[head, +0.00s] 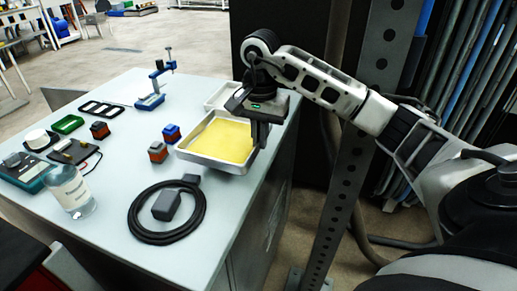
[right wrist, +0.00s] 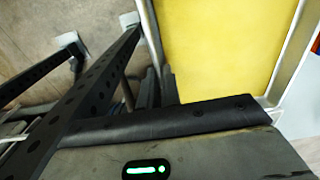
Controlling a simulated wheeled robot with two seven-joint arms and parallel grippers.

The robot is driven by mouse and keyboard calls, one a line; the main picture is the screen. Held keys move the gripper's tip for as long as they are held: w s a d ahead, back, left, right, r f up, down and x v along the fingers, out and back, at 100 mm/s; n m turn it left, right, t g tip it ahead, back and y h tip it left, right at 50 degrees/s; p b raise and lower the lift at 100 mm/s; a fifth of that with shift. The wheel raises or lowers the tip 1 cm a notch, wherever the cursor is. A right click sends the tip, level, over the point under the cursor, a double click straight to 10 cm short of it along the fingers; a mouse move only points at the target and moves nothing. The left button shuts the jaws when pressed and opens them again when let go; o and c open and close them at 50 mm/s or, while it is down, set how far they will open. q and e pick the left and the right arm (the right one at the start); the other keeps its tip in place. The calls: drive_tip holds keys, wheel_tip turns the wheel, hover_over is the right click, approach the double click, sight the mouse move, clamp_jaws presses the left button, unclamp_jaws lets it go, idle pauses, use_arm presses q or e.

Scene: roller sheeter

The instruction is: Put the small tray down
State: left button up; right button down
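The small tray (head: 213,161) is a shallow silver metal tray with a flat yellow layer inside. It is at the right side of the table, and I cannot tell whether its underside touches the top. My right gripper (head: 260,140) points down at the tray's right rim, with its fingers closed about that rim. In the right wrist view the yellow layer and the metal rim of the tray (right wrist: 283,60) lie right by the dark finger; the fingertips are hidden there. My left gripper is out of view.
A pale tray (head: 217,100) lies just behind. A coiled black cable (head: 143,238) with a grey block lies in front. Red and blue blocks (head: 158,152), a clear bottle (head: 72,192) and a blue clamp stand (head: 152,101) are to the left. A perforated post (head: 340,170) stands right of the table.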

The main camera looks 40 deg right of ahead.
sight(259, 163)
drive_tip(key=shift+w+d+f, duration=0.25)
drive_tip(key=shift+w+f, duration=0.15)
drive_tip(key=shift+f, duration=0.15)
drive_tip(key=shift+w+d+f, duration=0.25)
drive_tip(key=shift+w+f, duration=0.1)
drive_tip(key=shift+f, duration=0.15)
drive_tip(key=shift+w+d+f+p, duration=0.15)
drive_tip(key=shift+f+p, duration=0.25)
drive_tip(key=shift+f, duration=1.25)
drive_tip(key=shift+f, duration=0.1)
drive_tip(key=shift+f, duration=0.15)
drive_tip(key=c, duration=1.6)
unclamp_jaws()
